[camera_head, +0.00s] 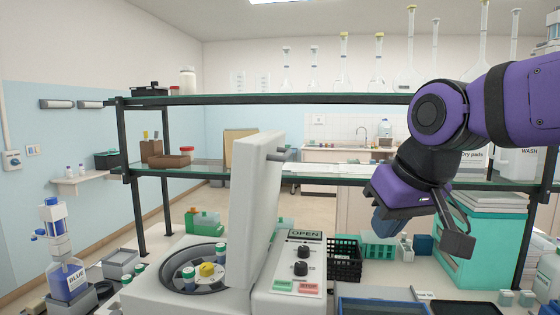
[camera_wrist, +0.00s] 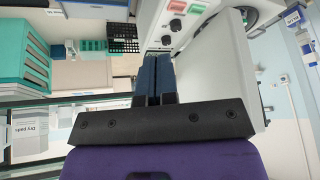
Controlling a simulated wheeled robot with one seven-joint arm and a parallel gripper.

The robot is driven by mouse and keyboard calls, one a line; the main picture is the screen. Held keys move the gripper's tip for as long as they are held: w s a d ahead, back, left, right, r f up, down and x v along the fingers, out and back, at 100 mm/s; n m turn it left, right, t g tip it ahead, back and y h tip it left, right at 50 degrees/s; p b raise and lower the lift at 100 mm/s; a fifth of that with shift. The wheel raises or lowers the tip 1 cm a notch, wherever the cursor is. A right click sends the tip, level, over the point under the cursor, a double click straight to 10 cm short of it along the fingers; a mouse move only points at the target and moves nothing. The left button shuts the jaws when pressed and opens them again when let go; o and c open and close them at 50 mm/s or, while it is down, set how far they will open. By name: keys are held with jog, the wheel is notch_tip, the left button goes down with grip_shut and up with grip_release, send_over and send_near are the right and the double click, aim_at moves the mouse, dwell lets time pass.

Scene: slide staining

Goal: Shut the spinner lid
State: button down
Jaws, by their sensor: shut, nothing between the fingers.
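The spinner (camera_head: 145,298) is a pale grey machine at the bottom centre-left of the head view. Its lid (camera_head: 254,210) stands raised, nearly upright, with a small knob near its top right. The open bowl shows a rotor (camera_head: 207,272) with a yellow hub and tubes with green caps. The control panel (camera_head: 303,262) reads OPEN and has two black knobs with a green and a red button. My gripper (camera_head: 386,222) is shut and empty, in the air right of the lid. In the wrist view its blue fingers (camera_wrist: 154,75) lie together, with the lid (camera_wrist: 225,65) to their right.
A glass shelf rack (camera_head: 330,98) with flasks stands behind. A black crate (camera_head: 345,260) and green rack (camera_head: 378,248) sit right of the spinner. A blue-labelled bottle (camera_head: 66,278) stands at left. A teal box (camera_head: 480,245) stands at right.

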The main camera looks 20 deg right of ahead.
jog(key=w+d+r+m+t+y, duration=0.1)
jog(key=w+r+m, duration=0.1)
jog(key=w+r, duration=0.85)
jog(key=w+d+r+m+t+y, duration=0.15)
jog(key=w+r, duration=0.55)
jog(key=w, duration=0.7)
send_near(278, 148)
notch_tip(278, 148, down, 4)
jog(key=w+d, duration=0.1)
jog(key=d, duration=0.1)
jog(key=shift+w+a+m+g, duration=0.25)
jog(key=shift+w+a+g, duration=0.1)
jog(key=shift+w+a, duration=0.55)
jog(key=shift+w+a+r, duration=0.15)
jog(key=shift+w+a, duration=0.3)
jog(key=shift+a, duration=0.25)
